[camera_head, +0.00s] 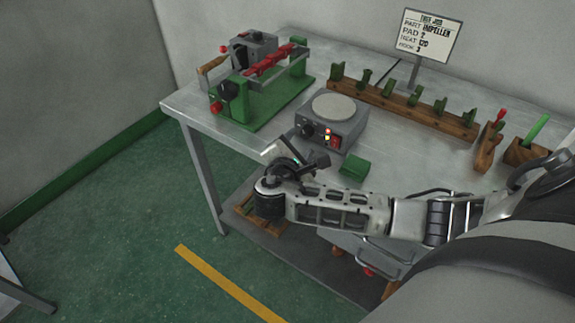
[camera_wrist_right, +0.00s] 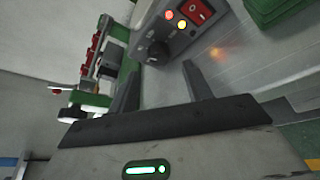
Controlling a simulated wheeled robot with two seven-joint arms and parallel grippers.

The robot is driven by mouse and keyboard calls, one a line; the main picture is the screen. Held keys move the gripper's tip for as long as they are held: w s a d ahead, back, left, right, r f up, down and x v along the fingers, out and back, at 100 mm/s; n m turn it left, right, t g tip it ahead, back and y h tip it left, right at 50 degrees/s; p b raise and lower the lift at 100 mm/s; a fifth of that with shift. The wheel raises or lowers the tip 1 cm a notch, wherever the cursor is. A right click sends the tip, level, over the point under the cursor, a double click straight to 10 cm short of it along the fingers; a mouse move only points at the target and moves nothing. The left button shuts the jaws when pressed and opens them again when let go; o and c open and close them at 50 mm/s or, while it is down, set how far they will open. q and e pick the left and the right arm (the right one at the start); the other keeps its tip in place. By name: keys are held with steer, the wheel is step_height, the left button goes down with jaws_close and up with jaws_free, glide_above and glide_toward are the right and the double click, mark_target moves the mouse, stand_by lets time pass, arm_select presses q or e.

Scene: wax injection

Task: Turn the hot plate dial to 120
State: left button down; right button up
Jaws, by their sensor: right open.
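The hot plate (camera_head: 347,126) is a grey box with a round pale top, standing near the front edge of the table. Its black dial (camera_head: 307,130) is on the front face, left of the lights and a red switch (camera_head: 335,141). In the right wrist view the dial (camera_wrist_right: 158,53) shows ahead of the fingers, beside lit red and yellow lights and the red switch. My right gripper (camera_wrist_right: 160,85) is open and empty, with the dial beyond the gap between its fingertips and apart from them. The dial's setting is too small to read. My left gripper is not in view.
A green injection machine (camera_head: 262,98) stands left of the hot plate. A green block (camera_head: 354,167) lies at its front right. Floor left of the table is clear.

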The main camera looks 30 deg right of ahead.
steer(key=v, duration=1.1)
steer(key=shift+a, duration=0.2)
steer(key=shift+s, duration=0.15)
